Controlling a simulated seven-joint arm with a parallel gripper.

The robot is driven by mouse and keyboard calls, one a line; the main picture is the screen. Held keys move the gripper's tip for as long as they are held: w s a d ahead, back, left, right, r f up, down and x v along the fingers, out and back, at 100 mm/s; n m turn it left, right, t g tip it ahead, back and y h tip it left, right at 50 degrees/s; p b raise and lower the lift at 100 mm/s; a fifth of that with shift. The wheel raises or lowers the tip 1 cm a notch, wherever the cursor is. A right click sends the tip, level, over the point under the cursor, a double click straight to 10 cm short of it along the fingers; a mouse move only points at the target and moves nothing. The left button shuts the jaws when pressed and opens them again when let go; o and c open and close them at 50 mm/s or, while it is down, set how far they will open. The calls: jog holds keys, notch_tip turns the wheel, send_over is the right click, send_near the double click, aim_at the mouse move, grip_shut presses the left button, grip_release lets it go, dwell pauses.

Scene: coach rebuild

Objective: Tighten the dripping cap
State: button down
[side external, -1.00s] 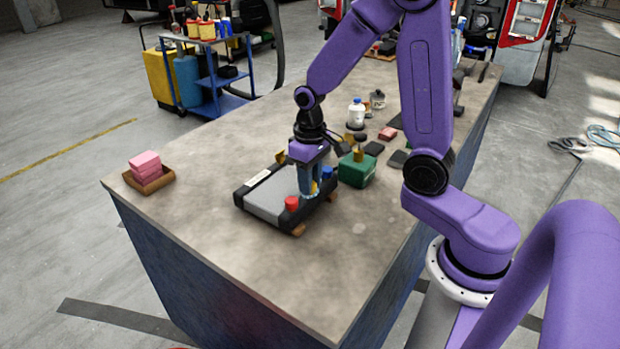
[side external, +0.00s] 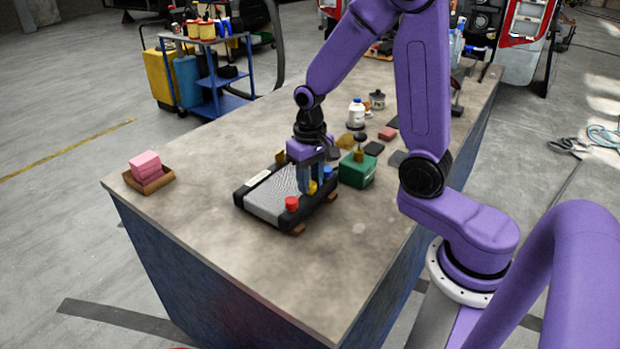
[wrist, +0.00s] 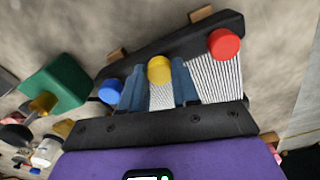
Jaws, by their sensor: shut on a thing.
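A radiator-like unit with black end tanks and a finned grey core (side external: 262,205) lies on the workbench. In the wrist view its far black tank (wrist: 175,57) carries a red cap (wrist: 224,43), a yellow cap (wrist: 160,69) and a blue cap (wrist: 110,91). The red cap (side external: 292,203) and blue cap (side external: 327,173) also show in the side view. My gripper (wrist: 161,83) points down with its blue fingers on either side of the yellow cap, shut on it. The yellow cap (side external: 313,187) is partly hidden by the fingers in the side view. No drip is visible.
A green box-shaped can (side external: 357,171) stands close to the right of the unit. A wooden tray (side external: 150,183) with pink blocks sits at the left. The front bench top is clear.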

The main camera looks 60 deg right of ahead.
jog(key=c, duration=0.8)
grip_release()
jog(key=shift+r, duration=0.1)
notch_tip(320, 180, up, 17)
jog(key=shift+r, duration=0.15)
